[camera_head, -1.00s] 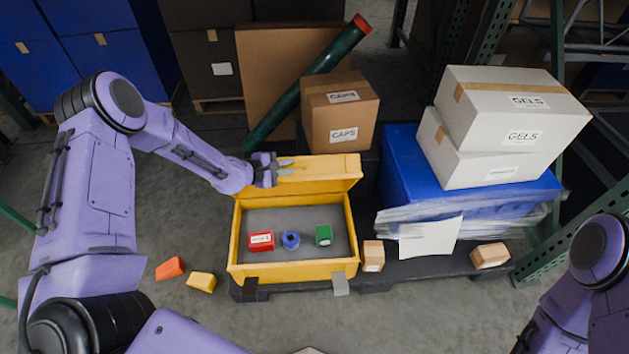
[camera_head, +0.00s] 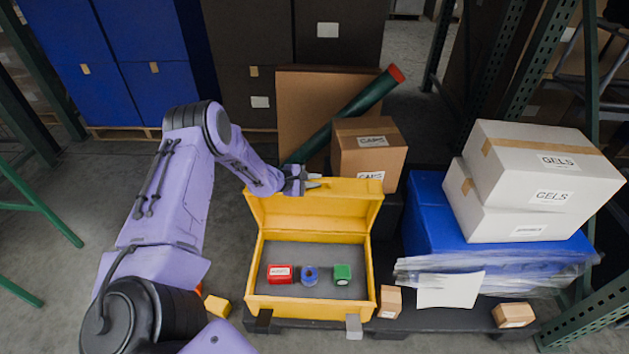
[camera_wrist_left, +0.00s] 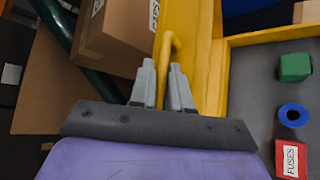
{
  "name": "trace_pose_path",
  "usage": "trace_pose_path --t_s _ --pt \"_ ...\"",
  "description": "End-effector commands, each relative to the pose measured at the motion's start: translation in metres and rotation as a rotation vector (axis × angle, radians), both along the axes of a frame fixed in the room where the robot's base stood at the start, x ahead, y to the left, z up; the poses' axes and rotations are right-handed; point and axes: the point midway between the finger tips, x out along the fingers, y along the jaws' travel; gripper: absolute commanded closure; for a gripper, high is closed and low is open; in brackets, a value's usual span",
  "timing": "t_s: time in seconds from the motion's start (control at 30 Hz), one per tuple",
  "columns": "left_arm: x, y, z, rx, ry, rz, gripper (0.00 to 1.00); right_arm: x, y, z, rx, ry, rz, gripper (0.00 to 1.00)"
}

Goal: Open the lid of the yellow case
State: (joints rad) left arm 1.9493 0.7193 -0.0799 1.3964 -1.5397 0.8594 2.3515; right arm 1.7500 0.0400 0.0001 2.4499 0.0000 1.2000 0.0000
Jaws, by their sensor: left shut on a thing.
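The yellow case (camera_head: 310,306) stands open in the middle of the head view, its grey inside showing. Its lid (camera_head: 325,212) stands raised at the back edge of the case. My left gripper (camera_head: 314,183) is at the lid's top edge. In the left wrist view, my left gripper (camera_wrist_left: 162,68) is shut on a yellow handle (camera_wrist_left: 165,50) of the lid, with one finger on each side. A red box (camera_head: 280,274), a blue ring-shaped piece (camera_head: 310,275) and a green block (camera_head: 342,274) lie inside the case. My right gripper is not in view.
A brown CAPS box (camera_head: 368,150) and a dark green tube (camera_head: 350,112) stand close behind the lid. A blue tote (camera_head: 425,215) with white GELS boxes (camera_head: 540,160) is at right.

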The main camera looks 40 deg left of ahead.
Motion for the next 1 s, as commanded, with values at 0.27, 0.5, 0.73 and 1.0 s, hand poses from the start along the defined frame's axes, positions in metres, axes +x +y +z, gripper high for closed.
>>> trace_pose_path --t_s 0.27,0.5,0.73,1.0 --pt "-0.001 -0.001 -0.001 0.0 0.004 -0.002 0.64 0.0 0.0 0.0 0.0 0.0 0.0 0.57" --pt "-0.015 0.004 0.01 -0.002 0.004 0.001 0.64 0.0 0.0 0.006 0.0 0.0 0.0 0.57" --pt "-0.062 0.018 0.038 -0.003 0.0 0.002 0.64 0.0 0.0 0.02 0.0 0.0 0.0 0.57" --pt "-0.09 0.026 0.05 0.0 -0.001 0.0 0.64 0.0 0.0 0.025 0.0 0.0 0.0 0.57"
